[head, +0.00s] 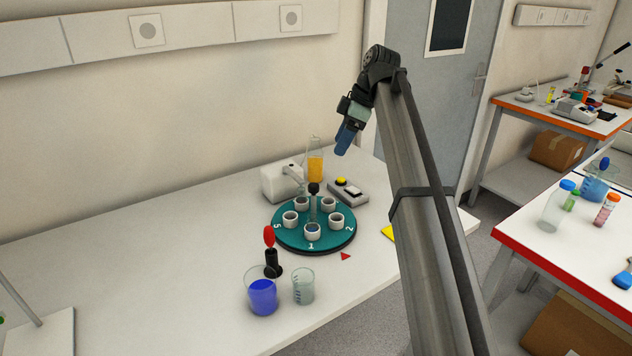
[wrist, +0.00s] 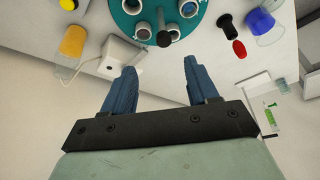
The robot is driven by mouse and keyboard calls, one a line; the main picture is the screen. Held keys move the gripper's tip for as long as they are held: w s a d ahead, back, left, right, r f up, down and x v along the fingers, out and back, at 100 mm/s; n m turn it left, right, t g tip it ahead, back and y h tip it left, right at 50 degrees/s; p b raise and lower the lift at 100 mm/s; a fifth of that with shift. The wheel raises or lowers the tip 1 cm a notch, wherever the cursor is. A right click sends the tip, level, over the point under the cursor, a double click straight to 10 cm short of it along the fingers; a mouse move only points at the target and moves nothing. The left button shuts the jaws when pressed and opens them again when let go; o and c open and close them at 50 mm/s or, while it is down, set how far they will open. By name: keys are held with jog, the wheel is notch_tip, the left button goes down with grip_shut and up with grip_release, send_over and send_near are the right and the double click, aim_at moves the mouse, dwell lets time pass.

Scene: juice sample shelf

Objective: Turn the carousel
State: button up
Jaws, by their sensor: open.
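The carousel (head: 294,237) is a round teal disc on the white bench, with white numbers and several white cups around its rim. A post with a black knob (head: 314,188) rises from its centre. The cup at number 1 (head: 312,231) looks bluish inside. A red triangle (head: 346,256) lies on the bench just outside the disc, between numbers 1 and 2. In the wrist view the carousel (wrist: 176,14) is cut by the top edge. My gripper (head: 343,145) is raised above and behind the carousel, open and empty; its blue fingers (wrist: 160,68) are spread apart, touching nothing.
A white device (head: 282,184) and a cylinder of orange juice (head: 315,166) stand behind the carousel. A grey box with a yellow button (head: 349,191) is right of it. A red-and-black object (head: 269,238), a blue-filled beaker (head: 262,297) and a clear beaker (head: 303,287) stand in front.

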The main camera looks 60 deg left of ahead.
aim_at(314, 184)
jog(key=x, duration=0.4)
jog(key=s+x, duration=0.1)
jog(key=x, duration=0.9)
jog(key=shift+s+a+r, duration=0.2)
jog(key=shift+a+r, duration=0.1)
grip_shut()
dwell(0.3)
